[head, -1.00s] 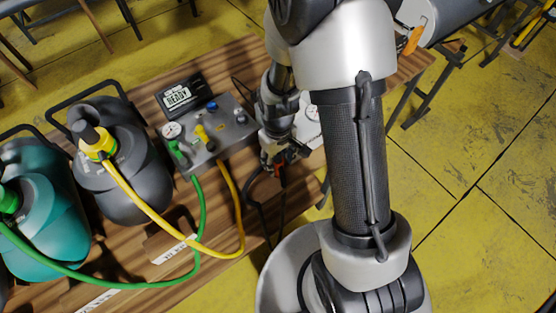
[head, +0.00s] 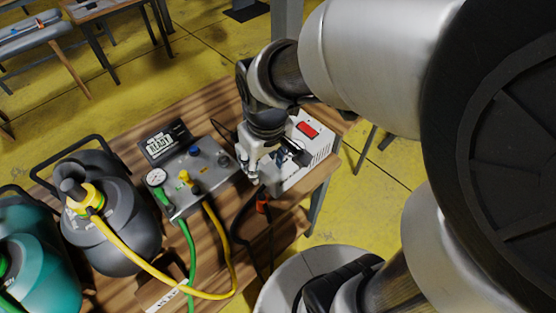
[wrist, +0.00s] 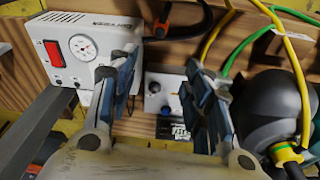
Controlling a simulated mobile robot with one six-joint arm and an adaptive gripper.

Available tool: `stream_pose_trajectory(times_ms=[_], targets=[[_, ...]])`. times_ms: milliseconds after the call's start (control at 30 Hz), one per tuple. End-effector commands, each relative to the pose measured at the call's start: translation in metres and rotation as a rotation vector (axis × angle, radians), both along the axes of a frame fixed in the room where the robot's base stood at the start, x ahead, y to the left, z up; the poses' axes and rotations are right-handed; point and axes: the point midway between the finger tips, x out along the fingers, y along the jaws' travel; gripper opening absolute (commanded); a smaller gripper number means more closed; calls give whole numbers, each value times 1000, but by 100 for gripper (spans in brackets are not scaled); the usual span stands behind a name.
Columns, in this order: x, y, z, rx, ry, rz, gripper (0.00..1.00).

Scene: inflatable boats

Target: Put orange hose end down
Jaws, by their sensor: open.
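The orange hose end (head: 262,204) is on a black hose and appears to lie on the wooden table, in front of the white box (head: 308,150). It also shows at the top of the wrist view (wrist: 162,24), beyond my fingertips and beside the box. My gripper (head: 270,167) is above the table between the grey control panel and the white box. In the wrist view its two fingers (wrist: 163,68) are apart with nothing between them. The arm hides part of the box in the head view.
The grey panel (head: 212,180) with a gauge and knobs carries green and yellow hoses. A black canister (head: 125,225) and a teal canister (head: 35,265) stand at left. The wooden table (head: 205,105) has bare room behind the panel.

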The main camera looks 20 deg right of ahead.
Motion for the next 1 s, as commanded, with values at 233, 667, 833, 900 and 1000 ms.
stream_pose_trajectory(times_ms=[233,667,833,900,1000], targets=[[-65,0,72,26,-154,-109,46],[-111,0,94,52,-238,-180,46],[-111,-1,94,52,-238,-180,46],[-110,-1,94,52,-238,-179,46],[-110,0,94,52,-238,-179,46]])
